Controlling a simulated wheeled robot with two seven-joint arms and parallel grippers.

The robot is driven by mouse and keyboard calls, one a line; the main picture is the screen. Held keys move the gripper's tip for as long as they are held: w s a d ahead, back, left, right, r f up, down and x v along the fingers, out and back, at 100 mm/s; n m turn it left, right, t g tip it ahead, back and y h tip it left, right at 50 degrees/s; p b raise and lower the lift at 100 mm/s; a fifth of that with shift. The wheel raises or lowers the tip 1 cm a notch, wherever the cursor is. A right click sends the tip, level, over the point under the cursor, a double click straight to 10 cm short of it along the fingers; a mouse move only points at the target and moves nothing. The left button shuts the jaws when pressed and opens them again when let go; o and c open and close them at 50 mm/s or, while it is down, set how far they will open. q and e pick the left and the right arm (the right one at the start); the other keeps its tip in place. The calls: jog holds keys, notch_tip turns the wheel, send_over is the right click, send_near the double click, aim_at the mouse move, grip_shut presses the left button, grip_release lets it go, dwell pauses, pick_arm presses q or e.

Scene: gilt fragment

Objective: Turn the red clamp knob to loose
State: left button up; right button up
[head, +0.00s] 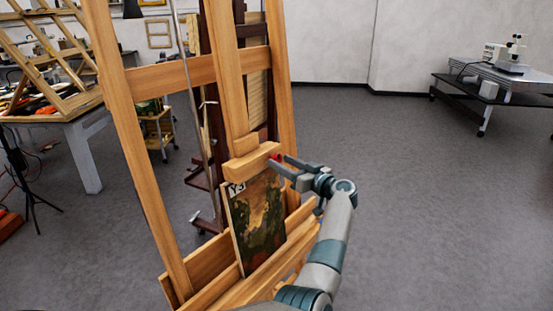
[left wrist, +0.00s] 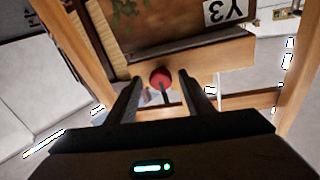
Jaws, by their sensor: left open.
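The red clamp knob (head: 274,156) sits at the right end of the wooden clamp block (head: 250,160) on the easel. In the left wrist view the round red knob (left wrist: 160,77) shows on the block, with a thin dark bar just below it. My left gripper (head: 279,166) is open. In the left wrist view its two fingers (left wrist: 160,84) are spread on either side of the knob, with gaps visible on both sides. In the head view a finger partly hides the knob. My right gripper is in neither view.
The block sits above a dark painting (head: 258,225) labelled Y3, held on the wooden easel (head: 140,150). A worktable (head: 85,150) stands at the left. A dark cart (head: 490,98) with instruments stands far right.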

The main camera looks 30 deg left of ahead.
pick_arm(q)
jog(key=shift+w+a, duration=0.2)
jog(key=shift+a, duration=0.5)
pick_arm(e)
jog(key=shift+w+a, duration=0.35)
pick_arm(q)
jog(key=shift+d, duration=0.1)
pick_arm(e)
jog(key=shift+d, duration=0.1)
pick_arm(q)
jog(key=shift+s, duration=0.1)
jog(key=c, duration=1)
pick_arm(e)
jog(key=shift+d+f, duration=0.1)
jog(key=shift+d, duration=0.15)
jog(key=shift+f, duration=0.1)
